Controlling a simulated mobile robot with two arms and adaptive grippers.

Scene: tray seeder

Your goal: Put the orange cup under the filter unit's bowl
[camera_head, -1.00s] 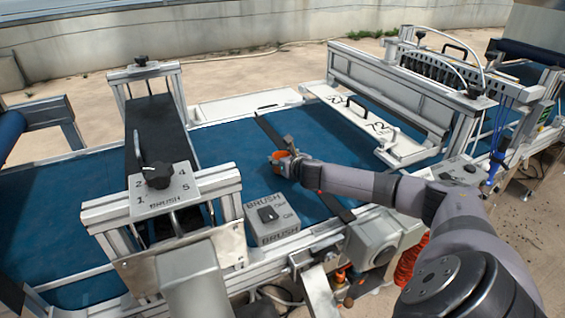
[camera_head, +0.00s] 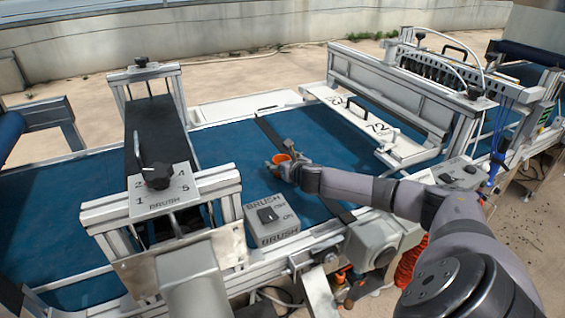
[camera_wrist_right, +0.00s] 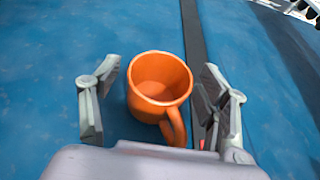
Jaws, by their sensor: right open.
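The orange cup (camera_head: 281,158) stands on the blue belt, beside a dark strip. In the right wrist view the cup (camera_wrist_right: 157,78) shows its open mouth, with its handle toward my gripper and a little right. My right gripper (camera_head: 280,154) is open around the cup. In the right wrist view one finger of the gripper (camera_wrist_right: 161,84) is on each side, with visible gaps to the cup. The filter unit's bowl cannot be made out clearly; small orange and dark fittings (camera_head: 341,277) show below the belt's front edge. My left gripper is not in view.
A grey BRUSH switch box (camera_head: 269,215) stands at the belt's near edge, left of my right forearm. A brush frame with a numbered knob plate (camera_head: 165,193) is farther left. A white plate marked 72 (camera_head: 378,128) lies to the right. The blue belt behind the switch box is clear.

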